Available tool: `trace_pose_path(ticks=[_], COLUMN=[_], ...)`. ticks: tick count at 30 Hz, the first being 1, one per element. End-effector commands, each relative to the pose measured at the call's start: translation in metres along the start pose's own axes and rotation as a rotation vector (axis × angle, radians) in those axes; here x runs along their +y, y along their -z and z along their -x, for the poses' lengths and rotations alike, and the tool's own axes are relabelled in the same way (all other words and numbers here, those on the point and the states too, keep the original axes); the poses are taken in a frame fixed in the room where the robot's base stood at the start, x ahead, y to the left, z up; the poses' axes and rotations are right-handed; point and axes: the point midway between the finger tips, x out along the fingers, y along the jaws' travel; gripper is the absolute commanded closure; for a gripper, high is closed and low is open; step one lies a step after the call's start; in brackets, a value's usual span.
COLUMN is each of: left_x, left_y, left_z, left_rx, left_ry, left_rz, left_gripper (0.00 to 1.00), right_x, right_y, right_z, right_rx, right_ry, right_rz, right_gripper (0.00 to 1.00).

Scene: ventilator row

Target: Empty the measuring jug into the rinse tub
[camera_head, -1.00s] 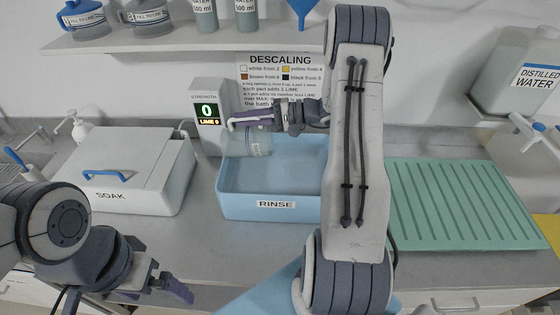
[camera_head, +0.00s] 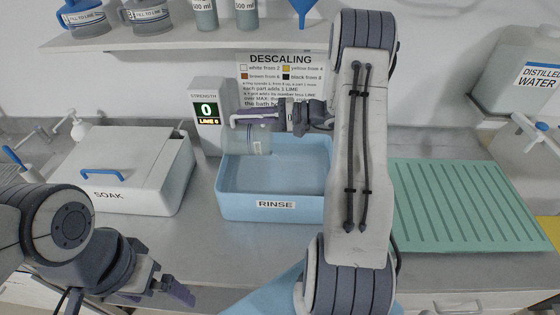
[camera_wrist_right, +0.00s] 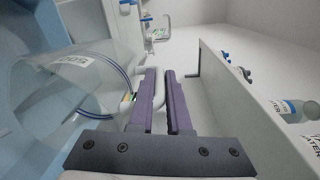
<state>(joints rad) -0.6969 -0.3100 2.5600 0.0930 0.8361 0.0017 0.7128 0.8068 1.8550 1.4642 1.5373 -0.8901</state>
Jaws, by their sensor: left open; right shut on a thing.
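The clear measuring jug (camera_head: 243,141) is over the back left part of the blue rinse tub (camera_head: 270,209). It looks tipped on its side, with its pale handle uppermost. My right gripper (camera_head: 250,119) is shut on the handle. The wrist view shows the purple fingers (camera_wrist_right: 160,100) around the handle and the jug's clear body (camera_wrist_right: 70,95) to the left. I cannot tell whether liquid is left in the jug. My left gripper (camera_head: 160,291) is open and empty, low at the front left, away from the tub.
A white SOAK box (camera_head: 140,185) with a blue-handled lid stands left of the tub. A strength display (camera_head: 208,112) reading 0 stands behind it. A green ribbed mat (camera_head: 465,205) lies at right. A shelf (camera_head: 190,38) with jugs and bottles hangs above.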

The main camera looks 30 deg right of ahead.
Motion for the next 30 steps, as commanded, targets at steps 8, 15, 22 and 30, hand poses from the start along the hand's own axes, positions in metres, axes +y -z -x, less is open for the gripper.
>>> trace_pose_path(ticks=[8, 15, 22, 30], left_x=[0.000, -0.001, -0.001, -0.001], left_y=[0.000, -0.001, -0.001, -0.001], left_z=[-0.005, -0.008, -0.012, -0.016], left_rx=[0.000, 0.000, 0.000, 0.000], left_ry=[0.000, 0.000, 0.000, 0.000], left_rz=[0.001, 0.001, 0.001, 0.001], left_gripper=[0.00, 0.00, 0.00, 0.00], right_x=[-0.001, -0.002, -0.003, -0.004], right_y=[0.000, 0.000, 0.000, 0.000], right_z=[0.001, 0.002, 0.003, 0.003], right_rx=[-0.006, -0.013, -0.018, -0.025], right_ry=[0.022, 0.040, 0.057, 0.079], right_rz=[0.000, 0.000, 0.001, 0.000], right_gripper=[1.00, 1.00, 1.00, 1.00])
